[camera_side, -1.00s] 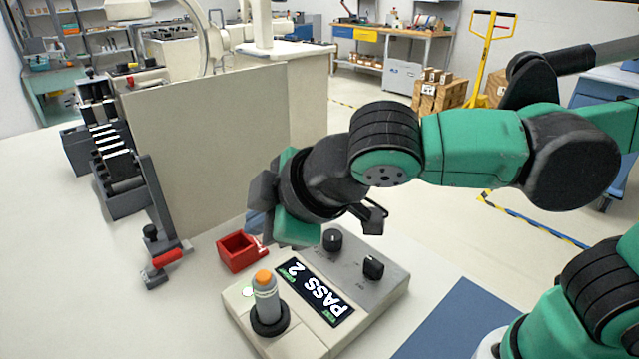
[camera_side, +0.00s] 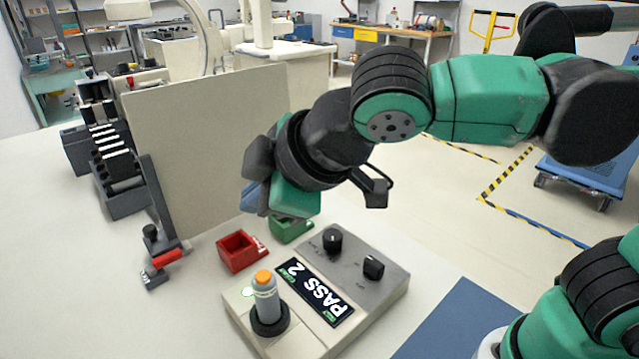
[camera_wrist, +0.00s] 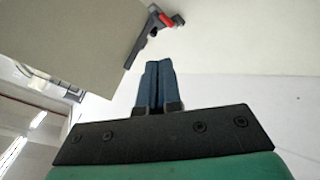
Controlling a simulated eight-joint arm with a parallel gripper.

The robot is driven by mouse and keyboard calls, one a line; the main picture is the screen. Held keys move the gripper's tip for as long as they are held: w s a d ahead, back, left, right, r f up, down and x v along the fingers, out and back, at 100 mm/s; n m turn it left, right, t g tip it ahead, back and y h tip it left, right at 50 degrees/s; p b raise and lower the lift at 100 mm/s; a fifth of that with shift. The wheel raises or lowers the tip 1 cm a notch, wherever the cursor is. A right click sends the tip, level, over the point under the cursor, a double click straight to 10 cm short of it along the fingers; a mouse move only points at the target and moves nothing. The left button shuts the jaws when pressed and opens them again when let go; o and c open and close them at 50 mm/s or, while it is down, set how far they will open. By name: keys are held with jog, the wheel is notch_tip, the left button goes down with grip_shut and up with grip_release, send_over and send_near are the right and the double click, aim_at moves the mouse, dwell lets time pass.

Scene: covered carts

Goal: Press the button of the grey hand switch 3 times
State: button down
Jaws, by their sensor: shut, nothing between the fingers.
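The grey hand switch (camera_side: 265,297) stands upright in a black ring on the control box (camera_side: 290,345), with an orange button (camera_side: 263,277) on top. My gripper (camera_side: 250,197) is raised behind the box, beside the beige panel, and apart from the hand switch. In the wrist view my gripper's blue fingers (camera_wrist: 154,85) are together with nothing between them. The hand switch is not in the wrist view.
A red bin (camera_side: 240,252) and a green bin (camera_side: 291,229) stand behind the box. The beige panel (camera_side: 210,140) rises at left, next to a dark rack (camera_side: 120,165) and a red-handled lever (camera_side: 166,258). The box carries two black knobs (camera_side: 373,267).

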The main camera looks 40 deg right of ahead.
aim_at(269, 278)
jog(key=shift+f, duration=4)
jog(key=shift+f, duration=0.1)
jog(key=shift+f, duration=0.3)
jog(key=shift+f, duration=0.35)
jog(key=shift+r, duration=0.8)
jog(key=shift+r, duration=2.5)
jog(key=shift+d, duration=0.1)
